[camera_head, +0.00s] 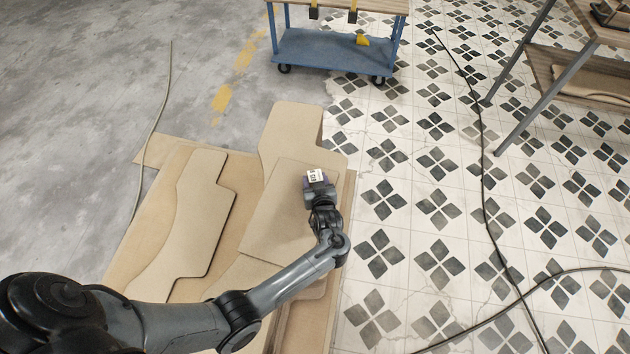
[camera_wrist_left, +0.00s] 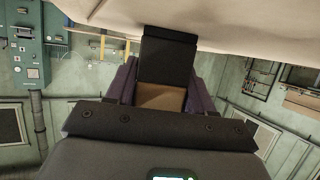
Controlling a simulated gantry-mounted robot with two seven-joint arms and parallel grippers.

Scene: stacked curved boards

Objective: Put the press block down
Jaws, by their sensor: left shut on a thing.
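My left gripper (camera_head: 318,186) is over the right part of the stacked curved boards (camera_head: 273,215), with its arm reaching in from the lower left. In the left wrist view its purple fingers (camera_wrist_left: 162,82) are shut on the press block (camera_wrist_left: 168,58), which shows a dark face and a tan part between the fingers. The block's dark end meets the pale beige board surface (camera_wrist_left: 240,25) in that picture; I cannot tell whether it touches or stops just short. In the head view the block is hidden by the gripper. My right gripper is not in view.
Another curved board (camera_head: 200,215) lies left of the gripper on the tan base sheet (camera_head: 152,152). A blue cart (camera_head: 335,50) stands behind. A wooden-topped table (camera_head: 575,70) is at the upper right. Cables (camera_head: 484,160) cross the tiled floor, which is otherwise mostly clear.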

